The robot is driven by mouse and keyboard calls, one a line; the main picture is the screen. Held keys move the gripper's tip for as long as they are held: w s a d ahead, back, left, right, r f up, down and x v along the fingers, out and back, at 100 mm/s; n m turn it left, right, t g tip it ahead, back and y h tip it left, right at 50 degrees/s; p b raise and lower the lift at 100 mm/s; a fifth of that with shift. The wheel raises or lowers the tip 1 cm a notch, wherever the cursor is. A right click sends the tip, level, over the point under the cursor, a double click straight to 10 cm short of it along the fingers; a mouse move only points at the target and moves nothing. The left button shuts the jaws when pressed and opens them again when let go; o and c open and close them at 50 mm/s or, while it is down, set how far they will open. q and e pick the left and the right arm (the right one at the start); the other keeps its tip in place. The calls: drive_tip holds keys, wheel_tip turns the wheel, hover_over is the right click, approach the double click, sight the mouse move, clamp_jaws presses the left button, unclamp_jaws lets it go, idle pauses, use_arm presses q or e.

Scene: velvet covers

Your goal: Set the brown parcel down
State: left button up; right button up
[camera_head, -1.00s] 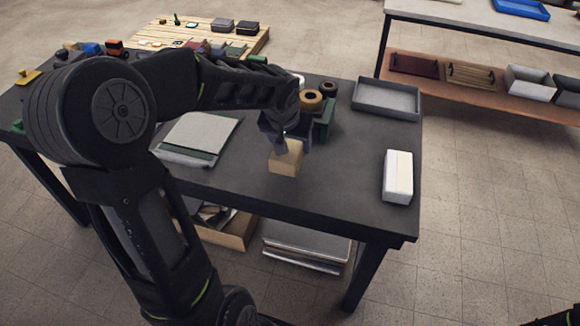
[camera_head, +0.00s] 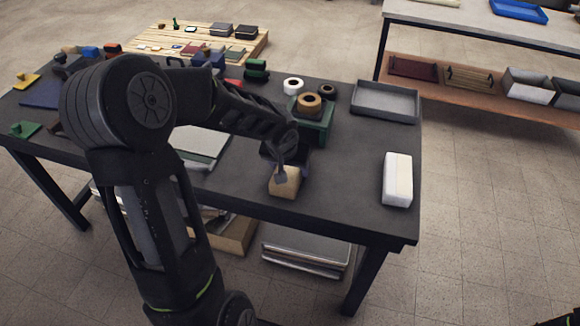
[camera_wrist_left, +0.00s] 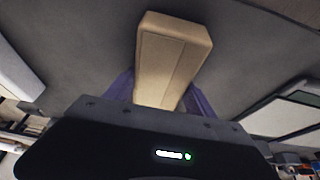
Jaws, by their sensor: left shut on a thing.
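The brown parcel (camera_head: 284,184) is a small tan box near the front edge of the dark table (camera_head: 335,190). My left gripper (camera_head: 282,171) is shut on it from above, and the fingers cover its upper part. In the left wrist view the parcel (camera_wrist_left: 172,58) juts out from between the purplish fingers (camera_wrist_left: 165,95). I cannot tell whether its underside touches the table top. My right gripper is not clearly visible; only a dark bit of my own body shows in the bottom right corner.
A white box (camera_head: 397,180) lies to the right, and a grey tray (camera_head: 386,101) behind it. A grey flat stack (camera_head: 203,145) lies to the left. The table between parcel and white box is clear.

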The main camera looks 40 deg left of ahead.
use_arm(q)
drive_tip(key=shift+f, duration=0.1)
drive_tip(key=o, duration=1.7)
drive_tip(key=shift+o, duration=0.2)
drive_tip(key=shift+r, duration=0.5)
drive_tip(key=p+v, duration=0.1)
drive_tip(key=v, duration=1)
drive_tip(key=shift+s, duration=0.25)
drive_tip(key=shift+d+r, duration=0.1)
drive_tip(key=shift+d, duration=0.05)
